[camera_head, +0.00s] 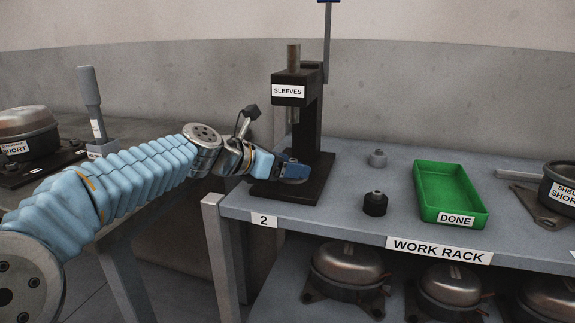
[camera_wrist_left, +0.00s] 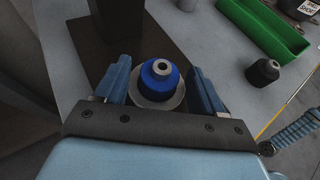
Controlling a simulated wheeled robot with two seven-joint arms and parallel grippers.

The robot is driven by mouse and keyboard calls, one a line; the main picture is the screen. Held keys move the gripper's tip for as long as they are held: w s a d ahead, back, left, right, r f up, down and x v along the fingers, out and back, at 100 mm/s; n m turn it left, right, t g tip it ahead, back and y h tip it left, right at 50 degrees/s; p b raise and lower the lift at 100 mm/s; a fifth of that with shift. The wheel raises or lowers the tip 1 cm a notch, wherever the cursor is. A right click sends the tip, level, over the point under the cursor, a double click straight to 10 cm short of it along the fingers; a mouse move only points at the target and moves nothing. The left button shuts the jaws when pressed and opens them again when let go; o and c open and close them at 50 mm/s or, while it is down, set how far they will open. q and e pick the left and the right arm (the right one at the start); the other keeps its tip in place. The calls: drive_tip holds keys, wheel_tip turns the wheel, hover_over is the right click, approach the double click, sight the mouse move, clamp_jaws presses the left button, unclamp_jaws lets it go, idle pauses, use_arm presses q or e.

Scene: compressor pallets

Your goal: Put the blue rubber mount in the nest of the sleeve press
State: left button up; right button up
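The blue rubber mount (camera_wrist_left: 160,75) stands upright on the round, pale metal nest (camera_wrist_left: 158,102) of the sleeve press, as the left wrist view shows. The sleeve press (camera_head: 315,130) is dark, labelled SLEEVES, with its ram raised above the nest. My left gripper (camera_head: 292,172) is at the press base. In the left wrist view its two blue fingers (camera_wrist_left: 162,82) stand apart on either side of the mount, with a gap visible on each side. In the head view the fingers mostly hide the mount. My right gripper is not in view.
A black mount (camera_head: 375,203) and a grey mount (camera_head: 377,158) stand on the work rack (camera_head: 330,215) right of the press. The green DONE tray (camera_head: 424,196) looks empty. Compressors (camera_head: 348,265) sit on the shelf below.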

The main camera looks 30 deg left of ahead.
use_arm(q)
drive_tip(key=shift+r, duration=0.1)
drive_tip(key=shift+s+a+r, duration=0.1)
drive_tip(key=shift+s+r, duration=0.05)
drive_tip(key=v, duration=1.1)
drive_tip(key=shift+s+a+r+p, duration=0.15)
drive_tip(key=shift+s+p, duration=0.1)
drive_tip(key=shift+p, duration=0.15)
